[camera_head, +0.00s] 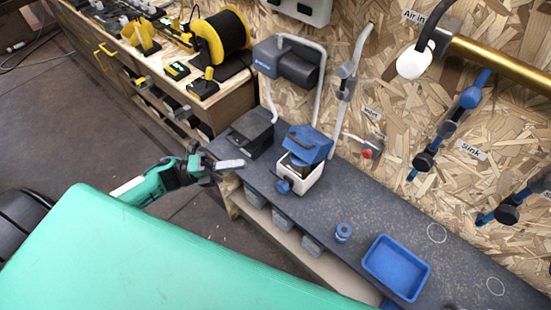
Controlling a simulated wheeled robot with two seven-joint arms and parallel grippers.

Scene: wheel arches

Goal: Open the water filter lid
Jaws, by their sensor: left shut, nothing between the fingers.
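The water filter appears to be the small white box (301,180) on the dark grey counter, with a blue lid (309,143). The lid is tilted up at the back of the box, and a dark opening shows below it. A round blue knob (282,187) is at the box's front. My left gripper (232,164) is shut and empty. It is over the counter's left end, to the left of the box and apart from it. My right gripper is not in view.
A black box (254,127) stands behind my left gripper. A blue tray (393,267) and a small blue ring-shaped part (343,232) are on the counter to the right. Pipes and blue-handled valves (424,161) are on the chipboard wall. Some counter between them is clear.

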